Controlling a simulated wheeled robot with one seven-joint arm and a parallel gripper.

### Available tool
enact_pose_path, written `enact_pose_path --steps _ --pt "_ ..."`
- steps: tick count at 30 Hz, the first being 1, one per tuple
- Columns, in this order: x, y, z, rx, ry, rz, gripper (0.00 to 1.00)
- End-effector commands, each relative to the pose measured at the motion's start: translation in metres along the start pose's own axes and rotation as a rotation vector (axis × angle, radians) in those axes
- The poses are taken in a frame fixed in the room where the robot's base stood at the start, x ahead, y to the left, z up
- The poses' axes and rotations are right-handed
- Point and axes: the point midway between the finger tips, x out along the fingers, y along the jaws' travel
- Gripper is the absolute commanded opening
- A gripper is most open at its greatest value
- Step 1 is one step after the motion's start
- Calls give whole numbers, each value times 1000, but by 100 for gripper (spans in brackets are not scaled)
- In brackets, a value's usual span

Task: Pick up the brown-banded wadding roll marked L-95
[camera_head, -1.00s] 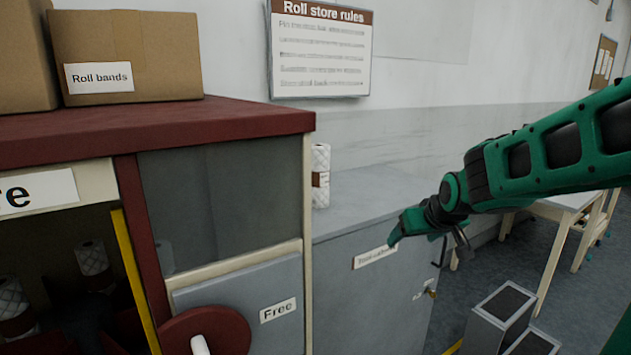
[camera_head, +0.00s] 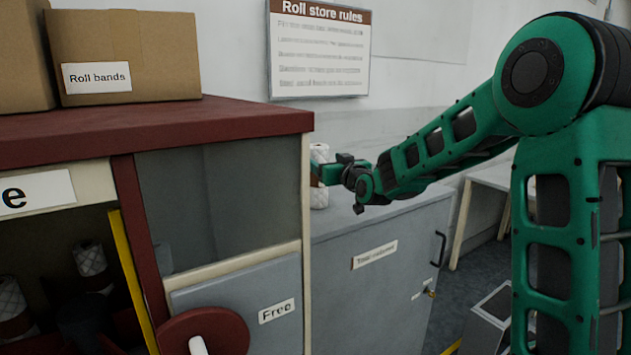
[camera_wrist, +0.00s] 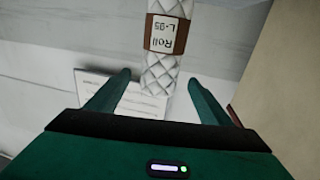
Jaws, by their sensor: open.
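The wadding roll (camera_wrist: 160,75) is white and quilted with a brown band. Its label reads "Roll L-95", upside down in the wrist view. In the head view the roll (camera_head: 319,198) stands on the grey cabinet top, close behind the red-topped unit's edge, partly covered by my gripper. My gripper (camera_head: 322,174) is open at the roll's height. In the wrist view the fingers of my gripper (camera_wrist: 160,84) show to the left and right of the roll's lower part in the picture, with gaps on both sides. I cannot tell how deep the roll sits between them.
The red-topped unit (camera_head: 150,128) stands close at the left. Its compartment holds other brown-banded rolls (camera_head: 90,260). A "Roll bands" box (camera_head: 130,55) sits on top. The grey cabinet top (camera_head: 380,215) is clear right of the roll. A wall sign (camera_head: 320,50) hangs behind.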

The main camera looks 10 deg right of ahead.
Motion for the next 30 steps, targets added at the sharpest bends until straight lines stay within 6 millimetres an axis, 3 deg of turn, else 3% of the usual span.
enact_pose_path --steps 7,16,26,30 --pt "17 0 0 1 -2 0 74" --pt "56 0 -5 1 -2 0 74" --pt "61 0 -5 0 -1 1 74" --pt "61 0 -5 0 -1 1 40"
